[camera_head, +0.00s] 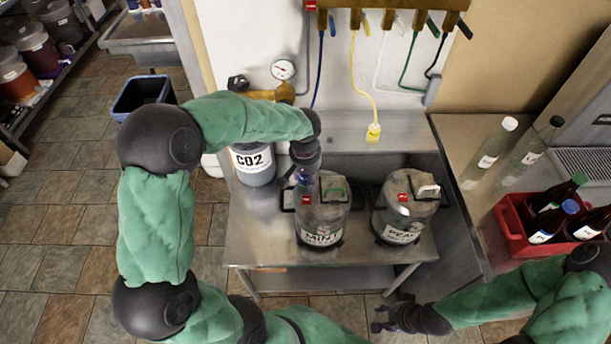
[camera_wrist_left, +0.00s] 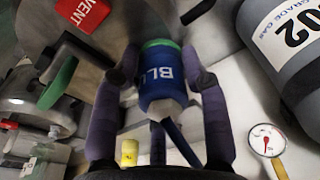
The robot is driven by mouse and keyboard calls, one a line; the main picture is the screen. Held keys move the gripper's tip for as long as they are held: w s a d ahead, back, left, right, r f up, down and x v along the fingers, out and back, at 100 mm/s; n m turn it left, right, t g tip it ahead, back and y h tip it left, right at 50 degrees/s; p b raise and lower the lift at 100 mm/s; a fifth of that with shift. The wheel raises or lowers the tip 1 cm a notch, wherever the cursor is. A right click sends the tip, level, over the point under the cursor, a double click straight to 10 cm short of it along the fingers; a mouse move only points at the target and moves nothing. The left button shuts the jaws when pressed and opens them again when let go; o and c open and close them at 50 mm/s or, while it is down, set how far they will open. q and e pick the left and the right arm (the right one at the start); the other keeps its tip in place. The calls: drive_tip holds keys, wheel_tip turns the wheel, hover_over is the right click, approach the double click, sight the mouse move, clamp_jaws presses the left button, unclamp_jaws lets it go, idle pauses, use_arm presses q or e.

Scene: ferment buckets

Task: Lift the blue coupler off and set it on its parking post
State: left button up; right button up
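The blue coupler (camera_wrist_left: 163,80), with a green ring at its far end, sits between the two fingers of my left gripper (camera_wrist_left: 160,58) in the left wrist view. Both fingertips appear to press on its sides. In the head view my left gripper (camera_head: 303,178) is over the left edge of the MINT keg's (camera_head: 322,215) top and mostly covers the coupler. Whether the coupler is seated or clear of the keg, I cannot tell. Its blue hose (camera_head: 320,70) hangs from the wall rail. My right gripper (camera_head: 383,318) is open and empty at the lower right. I cannot make out the parking post.
A second keg (camera_head: 402,215) stands right of the MINT keg on the steel table. The CO2 cylinder (camera_head: 253,165) stands to the left. A yellow coupler (camera_head: 373,133) hangs behind, below the rail (camera_head: 390,18). A red crate of bottles (camera_head: 515,235) is at right.

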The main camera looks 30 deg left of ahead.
use_arm(q)
drive_tip(key=c, duration=0.4)
drive_tip(key=shift+c, duration=0.2)
drive_tip(key=shift+r, duration=0.15)
drive_tip(key=shift+r, duration=0.55)
wheel_tip(320, 180, up, 2)
drive_tip(key=shift+r+p, duration=0.15)
drive_tip(key=shift+p, duration=0.4)
clamp_jaws()
drive_tip(key=s+d+r+p, duration=0.3)
drive_tip(key=s+d+r, duration=0.5)
drive_tip(key=s, duration=0.3)
drive_tip(key=shift+s+r, duration=0.2)
drive_tip(key=shift+r, duration=0.5)
